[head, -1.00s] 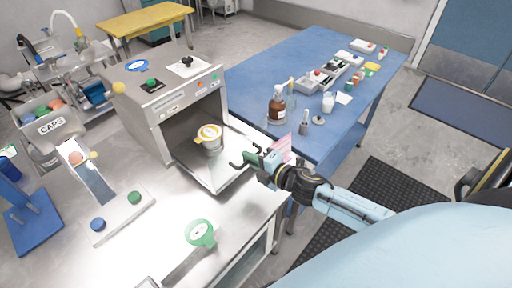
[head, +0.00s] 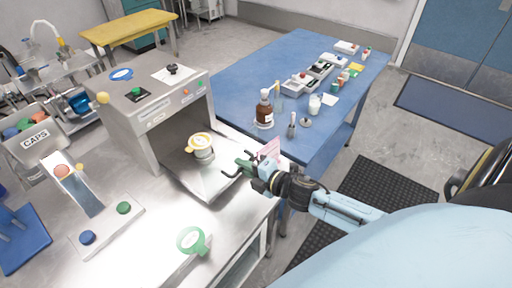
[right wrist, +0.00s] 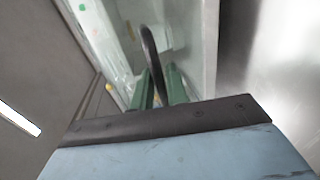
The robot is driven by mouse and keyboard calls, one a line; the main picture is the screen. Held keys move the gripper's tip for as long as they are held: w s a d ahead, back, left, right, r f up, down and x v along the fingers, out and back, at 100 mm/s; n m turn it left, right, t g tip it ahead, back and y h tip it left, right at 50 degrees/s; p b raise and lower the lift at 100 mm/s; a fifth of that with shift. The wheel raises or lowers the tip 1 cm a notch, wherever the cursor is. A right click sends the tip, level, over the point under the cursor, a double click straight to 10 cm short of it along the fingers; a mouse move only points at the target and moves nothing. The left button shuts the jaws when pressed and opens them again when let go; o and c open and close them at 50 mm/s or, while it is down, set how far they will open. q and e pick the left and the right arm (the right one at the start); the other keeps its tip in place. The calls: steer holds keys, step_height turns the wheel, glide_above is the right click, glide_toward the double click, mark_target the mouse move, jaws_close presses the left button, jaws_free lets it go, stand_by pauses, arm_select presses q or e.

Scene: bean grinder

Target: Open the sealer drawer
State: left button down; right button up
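The sealer (head: 160,105) is a grey box-shaped machine on the steel bench, with a green button on top. Its drawer (head: 190,179) is pulled out toward the front right. A cup with a yellow ring-shaped top (head: 201,146) stands in the drawer. My right gripper (head: 243,166) is at the drawer's outer end. In the right wrist view, a dark curved handle (right wrist: 150,52) passes between its green fingers (right wrist: 160,92), which sit close on either side of it; the exact contact is hard to see. My left gripper is not in view.
A green-topped item (head: 191,240) lies on the bench front. A stand with blue and green knobs (head: 108,225) and a CAPS bin (head: 38,138) are at the left. A blue table (head: 300,70) with a brown bottle (head: 264,110) stands beyond the gripper.

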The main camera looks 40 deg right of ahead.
steer(key=v, duration=1.3)
steer(key=shift+r, duration=0.1)
steer(key=s+d+f+m+g+h+b, duration=0.1)
steer(key=s+f+m+g+h, duration=0.2)
steer(key=f, duration=0.7)
steer(key=s+d+f+m+g+b, duration=0.1)
steer(key=s+d+f+m, duration=0.3)
steer(key=f, duration=0.6)
steer(key=s+a+f+m+g+h+b, duration=0.1)
steer(key=s+f+m+g+h, duration=0.2)
steer(key=f, duration=0.7)
steer(key=s+a+f+m+g+b, duration=0.1)
steer(key=s+a+f+m+g, duration=0.2)
steer(key=s+f, duration=0.5)
steer(key=s+a+f+m+g+y+b, duration=0.1)
steer(key=s+a+f+m+g, duration=0.3)
steer(key=s+f, duration=0.5)
steer(key=s+a+m, duration=0.2)
steer(key=s+a, duration=0.1)
steer(key=shift+s+a, duration=0.2)
steer(key=shift+s, duration=0.1)
